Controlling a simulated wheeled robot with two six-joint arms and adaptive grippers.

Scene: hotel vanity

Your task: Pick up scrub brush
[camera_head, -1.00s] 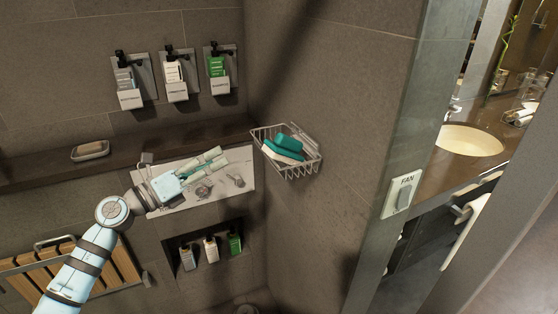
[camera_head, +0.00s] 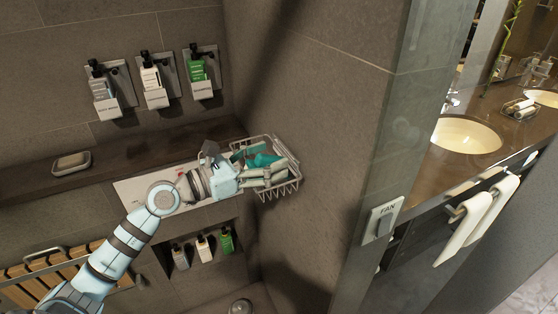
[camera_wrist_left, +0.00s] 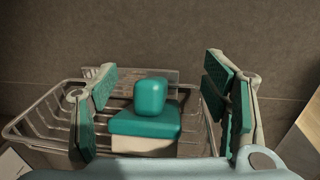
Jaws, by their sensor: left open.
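The scrub brush (camera_head: 266,160) is teal with a pale lower part and lies in the wire basket (camera_head: 292,185) on the shower wall. In the left wrist view the brush (camera_wrist_left: 146,124) shows a rounded teal knob on a flat teal block, white beneath. My left gripper (camera_head: 262,167) is at the basket and partly covers the brush in the head view. In the left wrist view its two teal-padded fingers (camera_wrist_left: 160,108) stand wide apart, one on each side of the brush, with gaps visible. My right gripper is not in view.
The basket's wire rim (camera_wrist_left: 40,115) surrounds the brush. A ledge with a soap dish (camera_head: 72,162) runs along the back wall. Dispensers (camera_head: 154,82) hang above, and bottles (camera_head: 202,247) stand in a niche below. A fan switch (camera_head: 382,222) is on the right wall edge.

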